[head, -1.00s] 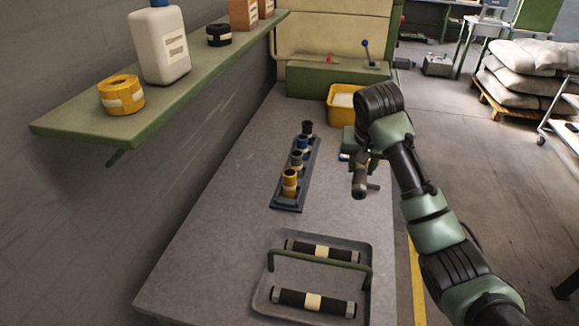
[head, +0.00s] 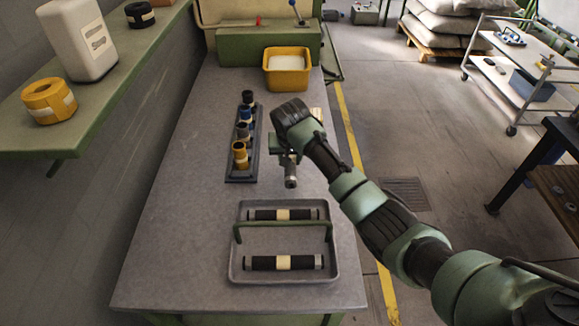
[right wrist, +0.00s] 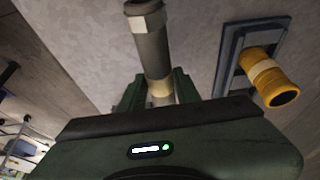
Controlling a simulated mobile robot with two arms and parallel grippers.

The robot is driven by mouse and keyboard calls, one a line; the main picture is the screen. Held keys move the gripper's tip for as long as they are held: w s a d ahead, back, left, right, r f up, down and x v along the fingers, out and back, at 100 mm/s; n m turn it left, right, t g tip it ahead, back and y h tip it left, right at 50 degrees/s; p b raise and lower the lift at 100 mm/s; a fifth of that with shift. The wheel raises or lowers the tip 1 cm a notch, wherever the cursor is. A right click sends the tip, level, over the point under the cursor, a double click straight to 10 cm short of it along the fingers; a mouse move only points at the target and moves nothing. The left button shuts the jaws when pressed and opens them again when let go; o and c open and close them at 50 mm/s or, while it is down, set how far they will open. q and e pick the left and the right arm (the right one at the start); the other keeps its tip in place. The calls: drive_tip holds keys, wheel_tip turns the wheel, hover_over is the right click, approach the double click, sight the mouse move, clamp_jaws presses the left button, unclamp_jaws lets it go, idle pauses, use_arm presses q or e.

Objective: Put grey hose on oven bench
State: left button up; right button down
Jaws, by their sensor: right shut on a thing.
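The grey hose (right wrist: 152,55) has a metal nut at its end and a pale band. My right gripper (right wrist: 160,95) is shut on it near the band in the right wrist view. The gripper's body hides the rest of the hose. I cannot tell whether this bench is the oven bench. My left gripper is not in view.
A dark rack (head: 241,178) holds several upright coloured pieces, with a yellow one (head: 240,157) nearest. A grey tray (head: 330,275) with a green handle holds two black hoses. A yellow bin (head: 287,72) stands at the back. The bench's left side is bare.

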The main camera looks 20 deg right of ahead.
drive_tip(key=shift+f, duration=2.25)
drive_tip(key=c, duration=1)
unclamp_jaws()
drive_tip(key=shift+f, duration=0.1)
drive_tip(key=v, duration=1.2)
drive_tip(key=shift+s+a, duration=0.1)
